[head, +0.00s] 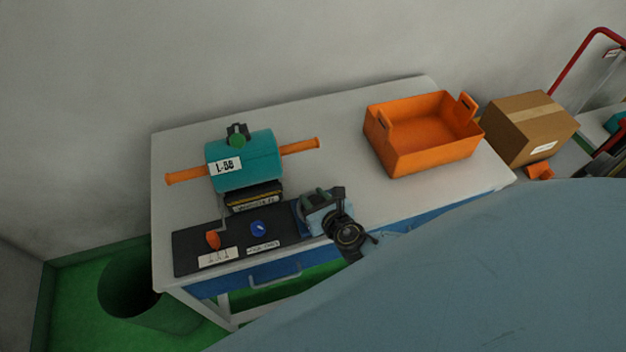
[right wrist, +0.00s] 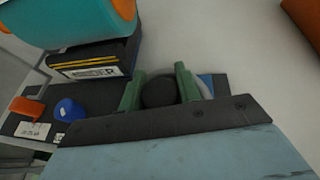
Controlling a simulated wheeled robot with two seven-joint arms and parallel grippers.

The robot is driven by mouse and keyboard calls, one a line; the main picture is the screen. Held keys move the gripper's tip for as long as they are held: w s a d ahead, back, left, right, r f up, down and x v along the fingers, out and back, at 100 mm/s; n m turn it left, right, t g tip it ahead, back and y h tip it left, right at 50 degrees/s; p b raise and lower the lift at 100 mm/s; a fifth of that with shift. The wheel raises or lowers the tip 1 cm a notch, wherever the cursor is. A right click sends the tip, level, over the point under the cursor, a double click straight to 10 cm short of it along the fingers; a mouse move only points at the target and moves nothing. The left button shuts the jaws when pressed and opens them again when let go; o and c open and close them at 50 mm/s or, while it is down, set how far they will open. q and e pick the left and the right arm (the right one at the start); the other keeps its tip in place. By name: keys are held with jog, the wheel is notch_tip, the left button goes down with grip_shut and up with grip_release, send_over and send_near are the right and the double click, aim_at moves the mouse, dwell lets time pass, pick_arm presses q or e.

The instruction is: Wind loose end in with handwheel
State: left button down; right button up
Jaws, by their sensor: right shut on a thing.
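My right gripper (head: 316,198) is beside the right end of the dark panel. In the right wrist view its green fingers are shut on a dark round knob (right wrist: 158,93), apparently the handwheel's, with a pale round edge behind it. I cannot make out a loose end. My left gripper is not in view.
The dark panel (head: 190,252) carries an orange lever (head: 213,240) and a blue knob (head: 257,228). An orange crate (head: 399,162) stands at the right of the table, with a cardboard box (head: 520,125) beyond. The tabletop between housing and crate is clear.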

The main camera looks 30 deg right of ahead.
jog(key=m+h, duration=0.2)
jog(key=h, duration=0.1)
jog(key=shift+d+m+g+p, duration=0.1)
jog(key=shift+m+g+p, duration=0.2)
jog(key=shift+p, duration=0.05)
jog(key=shift+d+m+g+h, duration=0.2)
jog(key=shift+m+g+h, duration=0.1)
jog(key=shift+m+h, duration=0.75)
jog(key=shift+h, duration=0.25)
jog(key=o, duration=1)
jog(key=shift+s, duration=0.1)
jog(key=v, duration=0.9)
jog(key=p+v, duration=0.1)
jog(key=v, duration=0.3)
jog(key=shift+r, duration=0.3)
